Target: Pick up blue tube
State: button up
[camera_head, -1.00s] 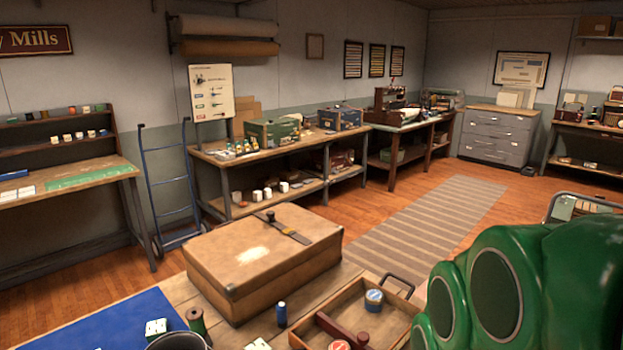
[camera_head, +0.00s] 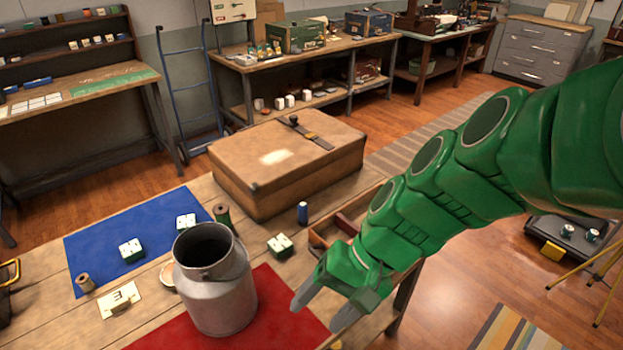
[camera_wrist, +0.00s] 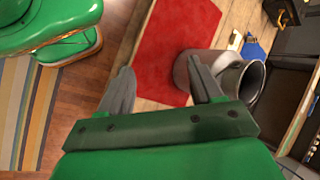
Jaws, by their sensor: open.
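The blue tube (camera_head: 302,213) is a small dark blue cylinder standing upright on the wooden table in the head view. It is between the brown case and the wooden tray. My gripper (camera_head: 322,310) is open and empty, with two grey fingers pointing down over the table's near right side. It is in front of the tube and apart from it. In the wrist view my gripper (camera_wrist: 160,82) shows its fingers spread, with floor, table edge and red mat beneath. I cannot make out the tube in the wrist view.
A brown case (camera_head: 285,165) stands behind the tube. A wooden tray (camera_head: 335,222) is to its right, partly hidden by my arm. A metal milk can (camera_head: 215,285) stands on the red mat (camera_head: 275,318).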

aim_at(306, 210)
jog(key=w+a+r+m+t+y, duration=0.1)
jog(key=w+a+r+m+y, duration=0.25)
jog(key=w+a+y, duration=0.45)
jog(key=w+a+m+t+y, duration=0.1)
jog(key=w+a+m+t, duration=0.2)
jog(key=w, duration=0.6)
jog(key=w+a+m+t, duration=0.1)
jog(key=w+m+t, duration=0.2)
jog(key=w+m, duration=0.4)
jog(key=w+d+f+m+t+h, duration=0.2)
jog(key=w+d+f+m, duration=0.1)
jog(key=f, duration=0.4)
jog(key=w+d+f+m+t+h, duration=0.2)
jog(key=w+d+f+m, duration=0.1)
jog(key=w+f+m, duration=0.3)
jog(key=w+d+f+m+t+h, duration=0.1)
jog(key=w+d+f+m, duration=0.3)
jog(key=f, duration=0.5)
jog(key=shift+w+t+h, duration=0.4)
jog(key=shift+w+h, duration=0.2)
jog(key=shift+w, duration=0.7)
jog(key=shift+x, duration=1.55)
jog(key=shift+w+a+f, duration=0.35)
jog(key=shift+a+f, duration=0.1)
jog(key=shift+a, duration=0.1)
jog(key=shift+w+a+f, duration=0.4)
jog(key=shift+a+f, duration=0.05)
jog(key=shift+a, duration=0.1)
jog(key=shift+x, duration=0.8)
